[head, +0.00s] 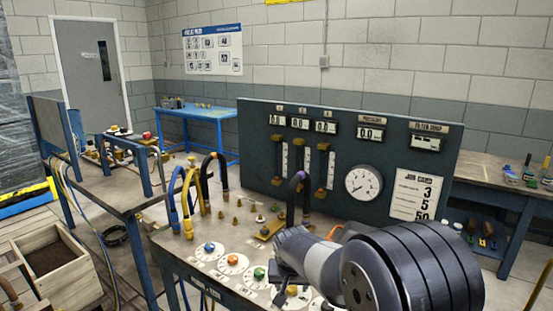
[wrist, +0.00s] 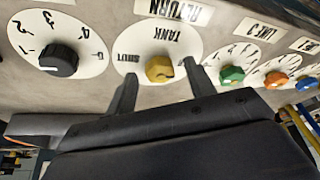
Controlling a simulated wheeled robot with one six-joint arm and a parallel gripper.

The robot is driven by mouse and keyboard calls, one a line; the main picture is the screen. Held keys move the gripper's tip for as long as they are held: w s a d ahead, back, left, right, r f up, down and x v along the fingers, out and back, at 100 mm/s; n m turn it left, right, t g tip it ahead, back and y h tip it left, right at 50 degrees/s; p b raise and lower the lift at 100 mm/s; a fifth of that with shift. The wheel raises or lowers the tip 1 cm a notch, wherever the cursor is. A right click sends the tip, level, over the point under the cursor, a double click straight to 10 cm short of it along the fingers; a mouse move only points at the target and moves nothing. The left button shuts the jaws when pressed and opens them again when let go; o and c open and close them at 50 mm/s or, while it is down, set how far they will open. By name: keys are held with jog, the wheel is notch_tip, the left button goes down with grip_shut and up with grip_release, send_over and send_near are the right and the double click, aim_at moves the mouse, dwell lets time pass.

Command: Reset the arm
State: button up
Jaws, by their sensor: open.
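My arm reaches in from the lower right in the head view. My gripper (wrist: 160,77) is open, its two dark fingers pointing at a yellow knob (wrist: 159,69) in the wrist view. The knob sits between the fingertips in the picture; I cannot tell whether they touch it. Its white dial reads TANK and SHUT, with a RETURN label beyond, all upside down. In the head view my gripper (head: 285,290) is low over the front of the bench panel, and partly hides the dials there.
A black numbered knob (wrist: 59,59) is left of the yellow one. Green (head: 259,273), orange (head: 232,260) and blue (head: 209,247) knobs run along the bench. Upright hoses (head: 187,205) and a gauge board (head: 270,180) stand behind. A wooden crate (head: 85,270) is at left.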

jog(key=shift+d+n+y+p, duration=0.15)
jog(key=shift+n+y+p, duration=0.35)
jog(key=shift+n, duration=1)
jog(key=shift+v, duration=1.7)
